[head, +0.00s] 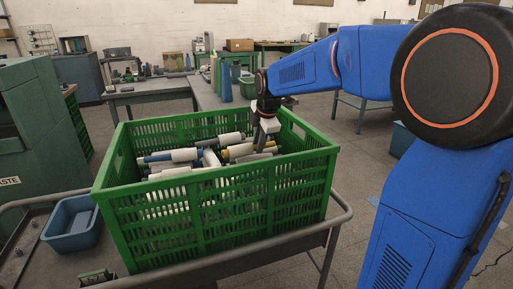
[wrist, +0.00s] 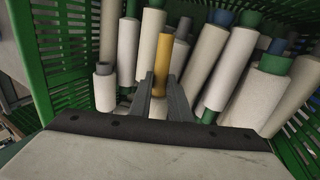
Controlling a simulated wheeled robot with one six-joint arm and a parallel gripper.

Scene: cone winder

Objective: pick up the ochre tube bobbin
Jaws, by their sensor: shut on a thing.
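The ochre tube bobbin (wrist: 163,58) shows in the wrist view, its bare ochre end standing up between my fingers among white-wound bobbins. My gripper (wrist: 160,84) is shut on it, one finger on each side. Its lower part is hidden by the fingers and the gripper body. In the head view my gripper (head: 260,146) reaches down inside the right part of the green crate (head: 215,236), at the level of the bobbin pile. I cannot tell whether the bobbin is clear of its neighbours.
Several white bobbins (wrist: 232,68) with green, blue and grey tube ends lie close around. The crate's slatted walls surround them; the near wall hides part of the pile. A blue bin (head: 70,224) stands left of the crate on the cart (head: 245,262).

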